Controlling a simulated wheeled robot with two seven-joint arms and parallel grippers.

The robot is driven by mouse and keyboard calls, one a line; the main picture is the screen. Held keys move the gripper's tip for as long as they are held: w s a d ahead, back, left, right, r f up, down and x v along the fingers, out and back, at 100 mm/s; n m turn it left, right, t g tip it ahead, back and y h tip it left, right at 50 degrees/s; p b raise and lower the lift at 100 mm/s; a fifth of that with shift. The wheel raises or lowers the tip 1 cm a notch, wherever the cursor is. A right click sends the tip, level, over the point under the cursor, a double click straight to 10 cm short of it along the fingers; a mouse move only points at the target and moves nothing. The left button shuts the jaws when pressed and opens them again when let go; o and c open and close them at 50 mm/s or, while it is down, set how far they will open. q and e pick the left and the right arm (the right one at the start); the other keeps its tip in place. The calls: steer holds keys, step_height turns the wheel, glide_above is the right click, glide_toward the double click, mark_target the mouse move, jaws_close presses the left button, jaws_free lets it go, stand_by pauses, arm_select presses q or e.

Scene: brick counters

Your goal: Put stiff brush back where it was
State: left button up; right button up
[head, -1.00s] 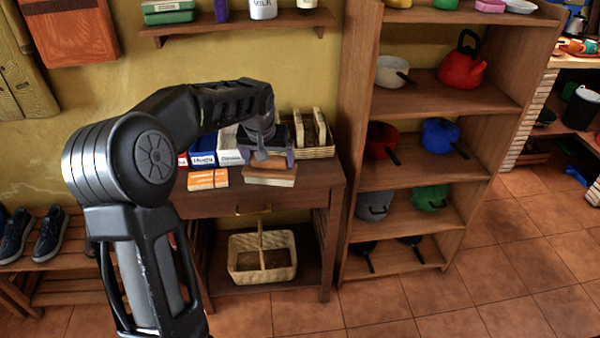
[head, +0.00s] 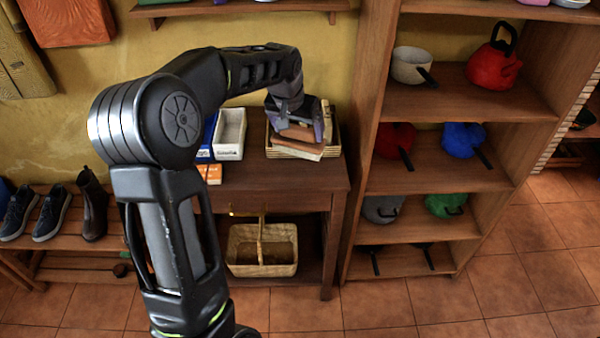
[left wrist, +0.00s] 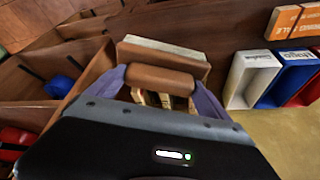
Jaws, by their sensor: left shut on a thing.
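The stiff brush (head: 296,150) has a brown wooden back and handle and pale bristles. My left gripper (head: 300,122) is shut on its brown handle, and the brush (left wrist: 162,52) also shows between the fingers (left wrist: 160,82) in the left wrist view. The brush is in front of and over the woven basket (head: 334,148) at the right end of the dark wooden table. Whether it touches the basket rim I cannot tell. Pale and brown items inside the basket are mostly hidden by the gripper. My right gripper is not in view.
A white open box (head: 230,135) stands left of the basket, beside a blue box (head: 207,137). An orange box (head: 211,173) lies in front of them. A tall shelf (head: 368,100) with pots rises close on the right. The table's front right (head: 290,182) is clear.

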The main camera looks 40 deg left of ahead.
mark_target(298, 148)
arm_select(q)
steer(key=shift+f+p, duration=0.35)
steer(key=shift+f, duration=2.75)
steer(key=shift+f, duration=0.1)
steer(key=shift+f, duration=1.8)
steer(key=shift+f, duration=0.15)
steer(key=o, duration=1)
steer(key=shift+o, duration=0.2)
